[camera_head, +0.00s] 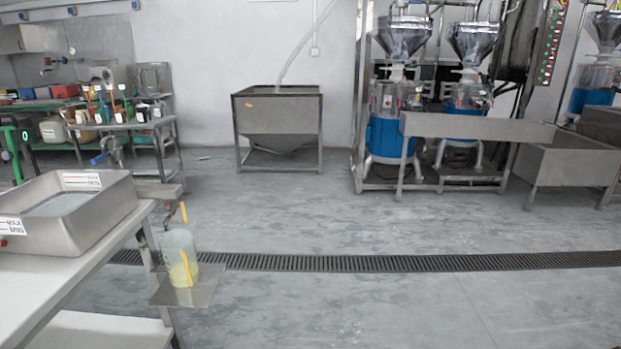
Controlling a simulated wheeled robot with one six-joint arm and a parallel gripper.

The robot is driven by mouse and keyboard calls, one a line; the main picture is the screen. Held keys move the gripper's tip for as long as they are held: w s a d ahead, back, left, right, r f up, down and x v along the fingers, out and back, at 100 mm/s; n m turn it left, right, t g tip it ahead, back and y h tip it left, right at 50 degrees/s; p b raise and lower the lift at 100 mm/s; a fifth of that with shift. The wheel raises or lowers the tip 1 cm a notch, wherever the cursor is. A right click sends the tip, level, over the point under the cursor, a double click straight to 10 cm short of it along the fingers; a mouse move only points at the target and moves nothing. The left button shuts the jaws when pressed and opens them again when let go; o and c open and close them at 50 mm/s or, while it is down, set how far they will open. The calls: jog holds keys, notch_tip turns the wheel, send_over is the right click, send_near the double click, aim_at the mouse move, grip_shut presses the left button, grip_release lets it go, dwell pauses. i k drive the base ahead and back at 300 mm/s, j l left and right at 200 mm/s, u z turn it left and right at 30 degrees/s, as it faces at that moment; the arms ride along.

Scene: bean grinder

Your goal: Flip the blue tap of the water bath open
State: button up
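The blue tap (98,158) shows as a small blue lever on a metal fitting, just above the far rim of a steel basin. It lies tilted, and I cannot tell from here whether it is open or shut. The steel basin (105,215) looks like the water bath. It stands on a white-topped table at the left and carries white labels. I cannot tell whether the tap's fitting joins the basin or stands behind it. My gripper is not in view.
A yellow-handled tap (183,212) sits above a clear jug (180,250) on a small metal plate (215,287) beside the table. Behind are a cluttered bench (125,124), a steel hopper (278,108) and blue grinders (387,136). The grey floor is clear across the middle and right, crossed by a drain grate (400,263).

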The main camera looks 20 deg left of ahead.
aim_at(97, 159)
jog(key=i+j+u, duration=0.1)
jog(key=i+u, duration=0.2)
jog(key=i, duration=0.45)
jog(key=i+u, duration=0.25)
jog(key=i, duration=0.55)
jog(key=i+u, duration=0.1)
jog(key=i, duration=0.45)
jog(key=i+l+u, duration=0.15)
jog(key=i, duration=0.45)
jog(key=i+u, duration=0.1)
jog(key=i, duration=0.45)
jog(key=i+j+u, duration=0.1)
jog(key=i+u, duration=0.25)
jog(key=i, duration=0.25)
jog(key=i+u, duration=0.35)
jog(key=i, duration=0.25)
jog(key=i+l+u, duration=0.35)
jog(key=i, duration=0.25)
jog(key=i+j+u, duration=0.2)
jog(key=i+u, duration=0.65)
jog(key=i+l+u, duration=0.15)
jog(key=i+u, duration=0.45)
jog(key=i, duration=0.6)
jog(key=i+l+u, duration=0.1)
jog(key=i, duration=0.65)
jog(key=l+u, duration=0.1)
jog(key=u, duration=3.4)
jog(key=j, duration=0.2)
